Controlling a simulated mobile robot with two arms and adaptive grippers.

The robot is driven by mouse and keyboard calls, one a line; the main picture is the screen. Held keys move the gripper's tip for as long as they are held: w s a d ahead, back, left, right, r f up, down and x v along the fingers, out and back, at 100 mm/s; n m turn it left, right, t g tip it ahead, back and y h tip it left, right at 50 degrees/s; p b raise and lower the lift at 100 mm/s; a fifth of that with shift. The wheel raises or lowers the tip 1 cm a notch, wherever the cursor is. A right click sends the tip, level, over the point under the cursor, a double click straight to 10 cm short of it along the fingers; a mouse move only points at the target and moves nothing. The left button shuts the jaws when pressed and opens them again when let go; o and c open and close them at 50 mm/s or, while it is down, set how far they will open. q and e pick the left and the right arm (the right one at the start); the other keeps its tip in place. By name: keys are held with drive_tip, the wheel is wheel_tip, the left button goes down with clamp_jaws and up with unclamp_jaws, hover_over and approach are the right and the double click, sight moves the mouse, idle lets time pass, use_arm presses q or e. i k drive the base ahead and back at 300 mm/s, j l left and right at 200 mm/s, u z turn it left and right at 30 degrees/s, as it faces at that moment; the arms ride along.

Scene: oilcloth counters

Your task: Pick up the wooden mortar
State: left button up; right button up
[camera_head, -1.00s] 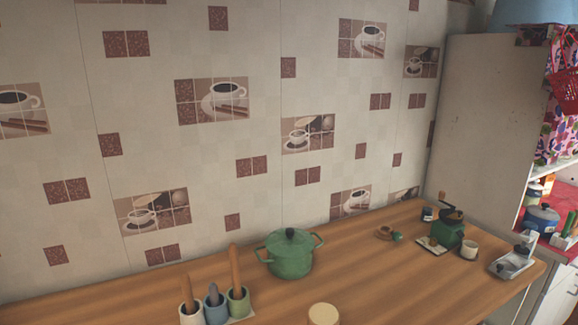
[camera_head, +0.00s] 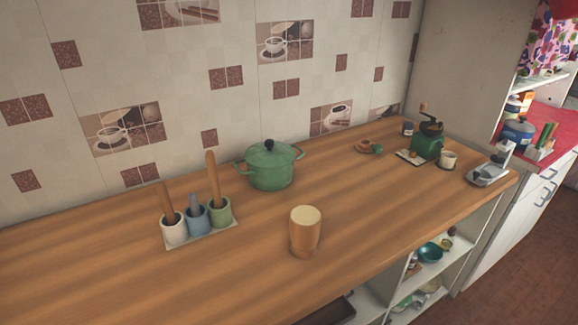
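A wooden, cup-shaped object with a pale round top (camera_head: 305,236) stands upright on the wooden counter, near its front edge. It looks like the wooden mortar; its top appears as a flat pale disc, and I cannot tell whether it is hollow. Neither of my grippers is in the head view, and nothing touches the object.
A green lidded pot (camera_head: 270,168) stands behind it. Three small cups with utensils stand on a white tray (camera_head: 203,238) to the left. The counter (camera_head: 365,205) is clear around the object.

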sight(305, 219)
drive_tip(key=k+j+z, duration=0.1)
drive_tip(key=k+z, duration=0.65)
drive_tip(key=z, duration=0.15)
